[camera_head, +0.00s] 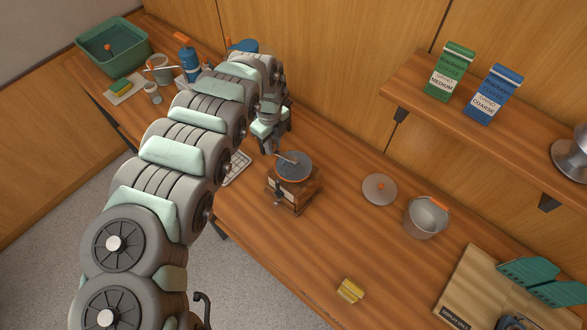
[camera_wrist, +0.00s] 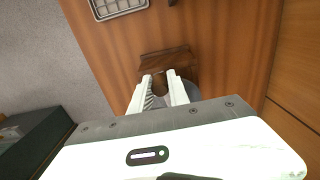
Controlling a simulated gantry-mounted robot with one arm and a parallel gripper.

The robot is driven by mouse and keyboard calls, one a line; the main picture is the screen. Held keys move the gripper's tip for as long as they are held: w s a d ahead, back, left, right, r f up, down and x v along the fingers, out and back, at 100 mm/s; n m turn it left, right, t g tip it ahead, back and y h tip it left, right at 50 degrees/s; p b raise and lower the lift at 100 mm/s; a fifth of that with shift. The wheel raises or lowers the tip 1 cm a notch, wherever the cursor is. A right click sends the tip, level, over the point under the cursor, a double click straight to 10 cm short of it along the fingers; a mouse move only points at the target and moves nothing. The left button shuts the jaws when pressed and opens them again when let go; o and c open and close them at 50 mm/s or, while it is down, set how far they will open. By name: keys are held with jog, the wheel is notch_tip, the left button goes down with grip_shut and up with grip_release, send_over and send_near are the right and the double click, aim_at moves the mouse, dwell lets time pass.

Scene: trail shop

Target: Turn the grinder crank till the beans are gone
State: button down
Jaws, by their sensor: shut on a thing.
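The coffee grinder (camera_head: 296,194) is a wooden box with a round grey top (camera_head: 297,168), standing on the counter right of my arm. Its crank (camera_head: 287,158) reaches from the top's middle toward the upper left. My gripper (camera_head: 269,147) is at the crank's outer end, shut on its handle. In the wrist view my gripper's two white fingers (camera_wrist: 160,78) close around a brown knob, with the grinder's wooden body (camera_wrist: 166,59) just beyond them. The grey top is mostly hidden there by the fingers and gripper body. I cannot make out any beans.
A wire rack (camera_head: 236,168) lies left of the grinder. A grey lid (camera_head: 379,189), a metal pail (camera_head: 425,218) and a yellow block (camera_head: 350,291) are to its right. Coffee bags (camera_head: 451,72) stand on the shelf above. A green tub (camera_head: 113,47) is at the far left.

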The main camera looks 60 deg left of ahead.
jog(key=w+b, duration=0.3)
jog(key=b, duration=0.1)
jog(key=shift+w+a+f, duration=0.2)
jog(key=shift+w+a, duration=0.15)
jog(key=shift+r, duration=0.2)
jog(key=shift+w, duration=0.15)
jog(key=shift+w+d+f+b, duration=0.1)
jog(key=shift+w+f+b, duration=0.1)
jog(key=shift+w+b, duration=0.3)
jog(key=shift+w+d+f+b, duration=0.1)
jog(key=shift+w+d+b, duration=0.2)
jog(key=shift+w+b, duration=0.75)
jog(key=shift+w+d+b, duration=0.1)
jog(key=shift+w+b, duration=0.1)
jog(key=shift+b, duration=0.1)
jog(key=shift+r, duration=0.3)
